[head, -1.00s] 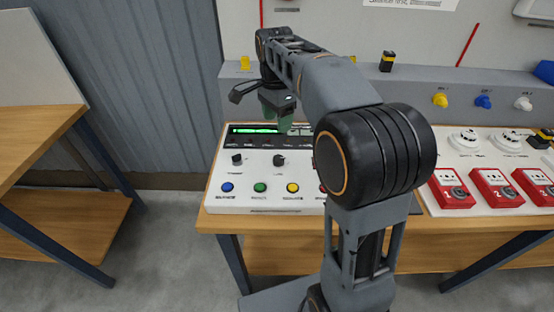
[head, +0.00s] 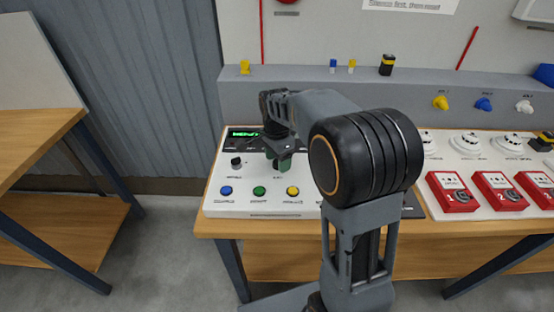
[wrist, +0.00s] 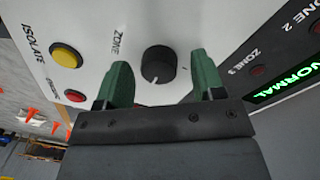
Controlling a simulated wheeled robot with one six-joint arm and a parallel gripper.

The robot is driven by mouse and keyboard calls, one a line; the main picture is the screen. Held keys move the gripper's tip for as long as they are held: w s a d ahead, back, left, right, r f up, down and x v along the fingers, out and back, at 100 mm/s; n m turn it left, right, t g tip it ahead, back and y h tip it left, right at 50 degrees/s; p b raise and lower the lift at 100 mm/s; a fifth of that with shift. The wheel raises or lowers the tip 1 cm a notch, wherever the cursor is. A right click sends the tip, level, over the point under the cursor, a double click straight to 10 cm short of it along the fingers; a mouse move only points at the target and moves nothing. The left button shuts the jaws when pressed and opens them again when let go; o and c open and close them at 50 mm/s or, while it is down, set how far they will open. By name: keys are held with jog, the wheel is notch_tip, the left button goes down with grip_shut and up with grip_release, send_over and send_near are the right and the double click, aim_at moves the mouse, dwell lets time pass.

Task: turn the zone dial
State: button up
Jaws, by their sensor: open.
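The zone dial (wrist: 158,65) is a round black knob on the white control panel (wrist: 95,18), beside the printed word ZONE in the wrist view. A small pale mark shows on its lower edge. My gripper (wrist: 161,82) is open, with one green fingertip on each side of the dial. Gaps show between the dial and both fingertips, and the gripper does not hold it. In the head view my gripper (head: 279,162) is low over the panel and hides the dial.
Another black knob (head: 237,161) sits left of my gripper. Blue (head: 226,190), green (head: 260,190) and yellow (head: 292,190) buttons line the panel's front. A green display (wrist: 290,84) reads NORMAL. Red call points (head: 453,191) stand to the right.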

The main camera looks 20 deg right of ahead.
jog(key=c, duration=0.9)
jog(key=n+p, duration=0.1)
jog(key=n, duration=0.3)
jog(key=shift+r, duration=0.1)
jog(key=n+p, duration=0.1)
jog(key=n, duration=0.3)
jog(key=shift+n, duration=0.4)
jog(key=n, duration=0.4)
jog(key=shift+t+p, duration=0.3)
jog(key=shift+p, duration=0.1)
jog(key=shift+n+p, duration=0.3)
jog(key=shift+n, duration=2.2)
jog(key=shift+h, duration=0.3)
